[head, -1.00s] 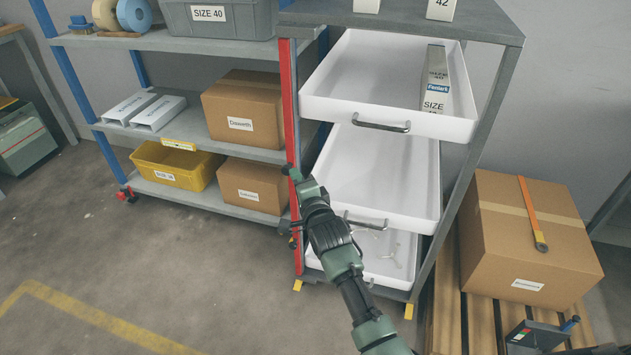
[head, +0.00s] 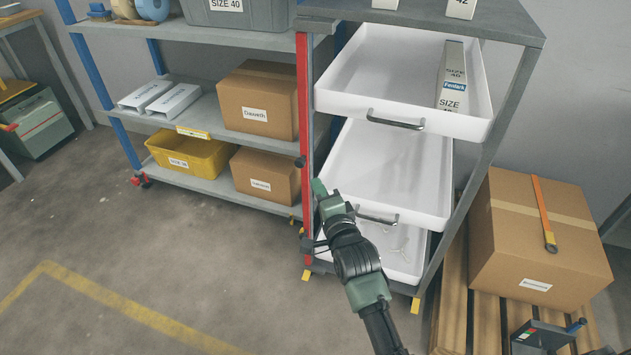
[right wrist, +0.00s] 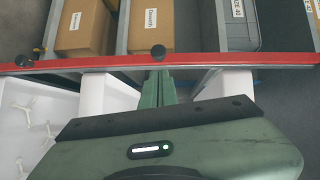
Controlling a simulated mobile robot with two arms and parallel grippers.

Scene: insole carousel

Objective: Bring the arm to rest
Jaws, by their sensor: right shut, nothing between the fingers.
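My right gripper (head: 319,188) is at the front of the drawer rack, close to the red upright (head: 304,120). Its two green fingers also show in the right wrist view (right wrist: 157,88), closed together with nothing between them. There the fingertips point at the red upright, near a black knob (right wrist: 158,52); I cannot tell whether they touch it. My right arm comes up from the bottom of the head view and hides part of the lower drawers. My left gripper is not in view.
White drawers stand pulled out; the top one (head: 345,85) holds a silver Fenlark box (head: 453,78). A shelf at left holds cartons (head: 256,100) and a yellow bin (head: 188,155). A large carton (head: 535,250) sits on a pallet at right. The floor at left is clear.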

